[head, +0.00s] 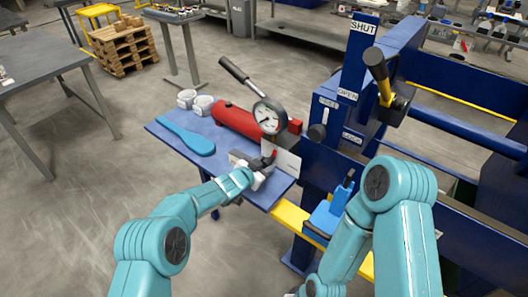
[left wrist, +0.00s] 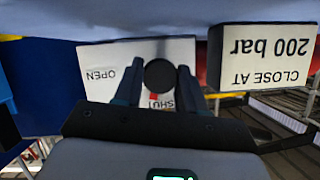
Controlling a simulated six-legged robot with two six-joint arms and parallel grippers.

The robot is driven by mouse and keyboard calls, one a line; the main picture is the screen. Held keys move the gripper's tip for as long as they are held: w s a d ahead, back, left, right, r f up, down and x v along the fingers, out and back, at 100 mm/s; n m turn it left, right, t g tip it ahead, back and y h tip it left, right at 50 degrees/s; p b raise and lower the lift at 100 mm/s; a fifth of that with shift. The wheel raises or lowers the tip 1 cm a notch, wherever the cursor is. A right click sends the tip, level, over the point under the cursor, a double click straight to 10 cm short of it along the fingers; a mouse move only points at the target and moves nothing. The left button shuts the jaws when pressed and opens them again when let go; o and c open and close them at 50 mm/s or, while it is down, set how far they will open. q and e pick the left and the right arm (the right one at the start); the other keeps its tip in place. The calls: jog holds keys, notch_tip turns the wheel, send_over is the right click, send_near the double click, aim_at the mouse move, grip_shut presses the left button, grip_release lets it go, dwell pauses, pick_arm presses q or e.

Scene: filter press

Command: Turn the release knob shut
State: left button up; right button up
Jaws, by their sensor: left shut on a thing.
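The release knob (left wrist: 159,74) is a round dark knob in front of a white plate (left wrist: 98,60) marked OPEN and SHUT, upside down in the left wrist view. A small red mark (left wrist: 153,97) shows below the knob beside the word SHUT. My left gripper (left wrist: 158,88) has one finger on each side of the knob and is shut on it. In the head view my left gripper (head: 262,172) is at the front of the red hand pump (head: 238,121), below its round gauge (head: 268,117); its fingers hide most of the knob. My right gripper is out of view.
A sign reading CLOSE AT 200 bar (left wrist: 268,58) is close beside the left gripper. The pump's lever (head: 238,75) rises above the blue table (head: 168,137), which also holds a blue paddle-shaped thing (head: 187,136) and white cups (head: 195,102). The blue press frame (head: 335,165) stands right.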

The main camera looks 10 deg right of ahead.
pick_arm(q)
jog(key=shift+r+n+p, duration=0.25)
jog(key=shift+n+p, duration=0.15)
jog(key=shift+p, duration=0.1)
jog(key=shift+f+n+g+h, duration=0.1)
jog(key=shift+n+g+h, duration=0.3)
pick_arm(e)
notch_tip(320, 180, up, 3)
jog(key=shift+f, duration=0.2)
pick_arm(q)
jog(key=shift+w, duration=0.1)
jog(key=o, duration=1)
jog(key=shift+a, duration=0.1)
jog(key=b+v, duration=0.2)
jog(key=v, duration=1.4)
jog(key=shift+b, duration=0.35)
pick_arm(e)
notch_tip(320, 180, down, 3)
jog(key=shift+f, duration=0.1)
